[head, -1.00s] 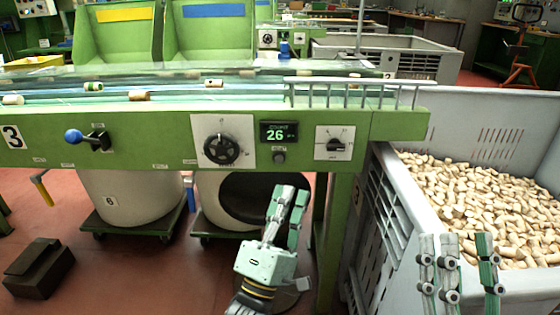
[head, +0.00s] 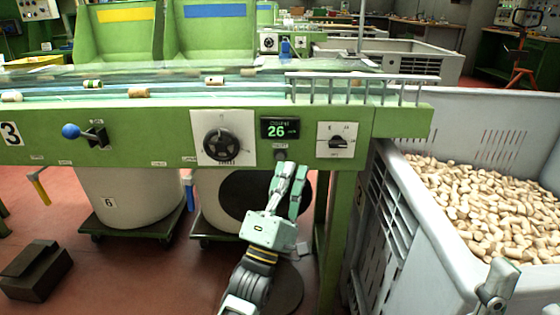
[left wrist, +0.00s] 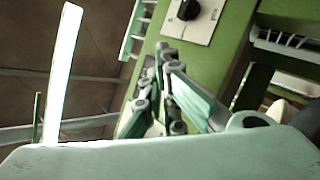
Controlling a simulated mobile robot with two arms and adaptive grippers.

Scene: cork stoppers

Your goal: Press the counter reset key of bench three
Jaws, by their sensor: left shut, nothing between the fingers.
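A small dark key (head: 280,154) sits just under the display. My left gripper (head: 289,168) is shut and empty, its fingertips pointing up at the key's lower edge. I cannot tell whether they touch it. The fingers also show in the left wrist view (left wrist: 172,95), where the key is not visible. My right gripper (head: 497,286) shows only in part at the bottom right; its jaws are unclear.
A black handwheel (head: 222,146) and a rotary switch (head: 337,142) flank the display. A blue-knobbed lever (head: 72,131) is farther left. A grey crate (head: 405,205) of corks stands right of the bench. White drums (head: 115,196) sit underneath.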

